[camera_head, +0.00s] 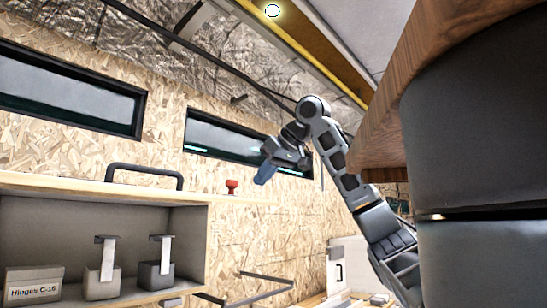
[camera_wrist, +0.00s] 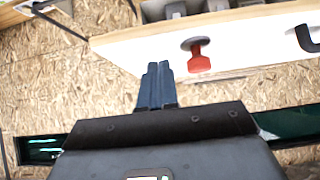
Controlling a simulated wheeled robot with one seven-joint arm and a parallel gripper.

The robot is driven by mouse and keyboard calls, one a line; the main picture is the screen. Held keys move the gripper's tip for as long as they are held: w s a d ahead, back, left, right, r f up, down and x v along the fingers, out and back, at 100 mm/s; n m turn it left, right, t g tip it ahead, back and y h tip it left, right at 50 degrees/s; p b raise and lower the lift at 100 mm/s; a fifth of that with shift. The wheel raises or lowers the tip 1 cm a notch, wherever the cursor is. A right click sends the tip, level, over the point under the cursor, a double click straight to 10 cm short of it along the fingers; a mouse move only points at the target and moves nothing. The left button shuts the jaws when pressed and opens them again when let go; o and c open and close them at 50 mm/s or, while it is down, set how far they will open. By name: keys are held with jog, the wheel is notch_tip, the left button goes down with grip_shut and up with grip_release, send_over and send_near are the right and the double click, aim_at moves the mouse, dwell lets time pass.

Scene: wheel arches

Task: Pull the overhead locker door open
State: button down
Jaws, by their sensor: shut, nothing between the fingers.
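The overhead locker (camera_head: 60,226) is at the left in the head view, with its front open and bins showing inside. A pale wooden panel (camera_head: 60,185) lies about level along its top and carries a black bar handle (camera_head: 145,176); I cannot tell for certain that this panel is the door. The panel (camera_wrist: 255,45) and handle (camera_wrist: 308,38) also show in the wrist view. My gripper (camera_head: 262,179) is to the right of the panel and handle, apart from the handle. Its blue fingers (camera_wrist: 157,66) are together and empty.
A red knob (camera_head: 232,186) is near the panel's right end, close to my fingers; it also shows in the wrist view (camera_wrist: 199,57). Inside the locker are a box marked Hinges (camera_head: 35,283) and grey bins (camera_head: 102,281). A wooden slab edge (camera_head: 385,140) is at right.

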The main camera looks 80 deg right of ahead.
jog(key=shift+f, duration=1.55)
notch_tip(320, 180, down, 9)
jog(key=w+t+h+b, duration=0.1)
jog(key=t+b, duration=0.3)
jog(key=b, duration=0.7)
jog(key=shift+d+h, duration=0.25)
jog(key=shift+h, duration=0.45)
jog(key=shift+r, duration=0.1)
